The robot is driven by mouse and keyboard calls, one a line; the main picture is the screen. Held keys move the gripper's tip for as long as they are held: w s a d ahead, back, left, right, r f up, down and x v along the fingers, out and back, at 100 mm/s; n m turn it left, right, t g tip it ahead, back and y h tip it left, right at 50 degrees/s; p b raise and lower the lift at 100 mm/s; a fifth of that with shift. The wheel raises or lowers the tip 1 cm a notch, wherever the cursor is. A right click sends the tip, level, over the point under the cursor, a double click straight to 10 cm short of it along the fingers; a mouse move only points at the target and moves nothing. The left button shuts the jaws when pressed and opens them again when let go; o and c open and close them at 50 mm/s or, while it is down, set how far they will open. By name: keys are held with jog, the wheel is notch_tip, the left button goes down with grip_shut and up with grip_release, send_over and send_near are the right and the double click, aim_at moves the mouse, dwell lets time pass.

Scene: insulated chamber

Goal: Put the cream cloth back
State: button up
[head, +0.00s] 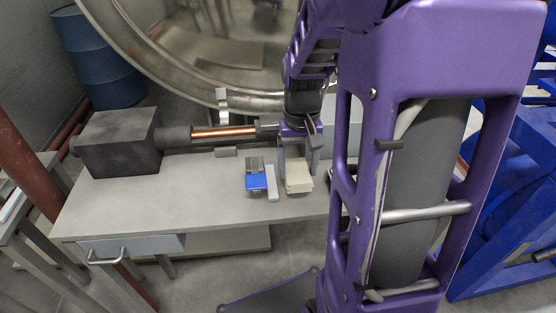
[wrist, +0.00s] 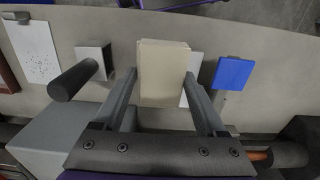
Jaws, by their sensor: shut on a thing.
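The cream cloth (head: 299,179) is a folded, block-like pad at the table's front, below my gripper in the head view. In the wrist view the cream cloth (wrist: 164,72) sits between the two fingers. My gripper (head: 297,163) points down with its fingers on either side of the cloth and is shut on it. In the wrist view the gripper (wrist: 161,74) has a fingertip at each side edge of the cloth. I cannot tell whether the cloth touches the table or is slightly above it.
The grey table (head: 205,200) carries a blue item (head: 256,182) and a pale flat piece (head: 271,184) just left of the cloth. A dark box (head: 116,141) with a copper rod (head: 223,132) stands behind. The table's left front is clear. A speckled white sheet (wrist: 33,50) lies farther off.

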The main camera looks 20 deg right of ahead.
aim_at(297, 180)
jog(key=shift+f+b, duration=0.45)
jog(key=shift+f, duration=1.7)
jog(key=shift+f, duration=0.2)
jog(key=o, duration=1.2)
jog(key=shift+o, duration=0.2)
jog(key=shift+r, duration=0.15)
notch_tip(297, 180, up, 12)
jog(key=p, duration=0.2)
jog(key=shift+r+p, duration=0.1)
jog(key=shift+p, duration=0.25)
